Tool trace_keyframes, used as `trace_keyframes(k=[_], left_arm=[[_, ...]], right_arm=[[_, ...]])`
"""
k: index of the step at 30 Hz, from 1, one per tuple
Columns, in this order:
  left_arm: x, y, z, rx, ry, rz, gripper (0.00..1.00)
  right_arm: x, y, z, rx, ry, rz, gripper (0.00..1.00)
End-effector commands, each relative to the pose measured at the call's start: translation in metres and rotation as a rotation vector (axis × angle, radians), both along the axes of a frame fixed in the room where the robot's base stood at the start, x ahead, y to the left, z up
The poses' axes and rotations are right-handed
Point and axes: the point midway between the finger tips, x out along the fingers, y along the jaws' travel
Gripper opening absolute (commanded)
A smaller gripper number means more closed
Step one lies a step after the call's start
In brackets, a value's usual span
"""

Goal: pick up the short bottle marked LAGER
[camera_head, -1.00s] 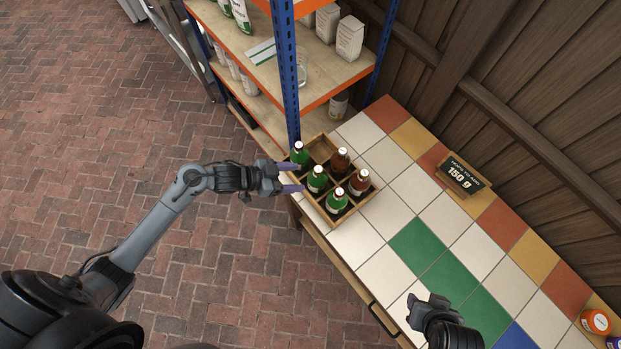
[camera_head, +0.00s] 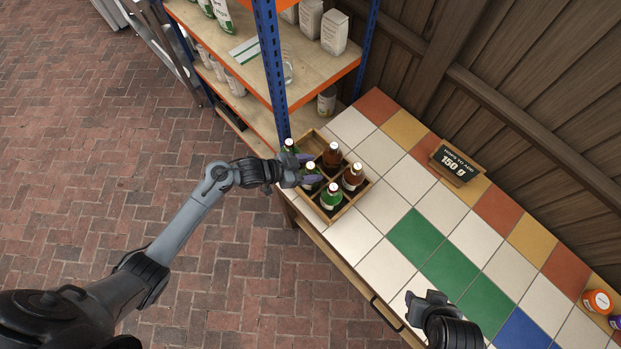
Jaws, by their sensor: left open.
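A wooden crate (camera_head: 361,187) with compartments stands at the near left end of the tiled counter. The labels are too small to read, so I cannot tell which is LAGER. My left gripper (camera_head: 308,170) is open over the crate's left side, its fingers partly hiding the green bottles there. My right gripper (camera_head: 425,299) is over the near counter edge; its jaw opening is unclear.
A blue and orange shelf rack (camera_head: 269,75) stands close behind the crate, its post near my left gripper. A dark sign (camera_head: 456,163) reading 150 g stands by the wooden fence. Orange-lidded jar (camera_head: 597,301) at right. The middle tiles are clear.

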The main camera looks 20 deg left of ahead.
Motion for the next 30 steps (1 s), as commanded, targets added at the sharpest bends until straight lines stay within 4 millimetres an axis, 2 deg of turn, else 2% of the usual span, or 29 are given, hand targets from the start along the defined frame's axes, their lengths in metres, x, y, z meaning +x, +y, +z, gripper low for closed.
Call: trace_keyframes(k=[6,14,26,30], left_arm=[[0.0118,-0.0128,-0.0091,-0.001,-0.001,0.0,0.63],[0.0123,-0.0134,-0.0101,0.001,-0.001,0.0,0.63],[0.0122,-0.0132,-0.01,0.001,-0.001,0.0,0.02],[0.0121,-0.0133,-0.0101,0.001,-0.001,0.0,0.0]], right_arm=[[0.0003,-0.0001,-0.0017,0.0,0.0,0.0,0.43],[0.0003,0.0009,-0.0017,0.004,0.001,-0.003,0.43],[0.0005,0.0025,-0.0016,0.011,0.001,-0.007,0.43],[0.0004,0.0024,-0.0016,0.011,0.001,-0.007,0.43]])
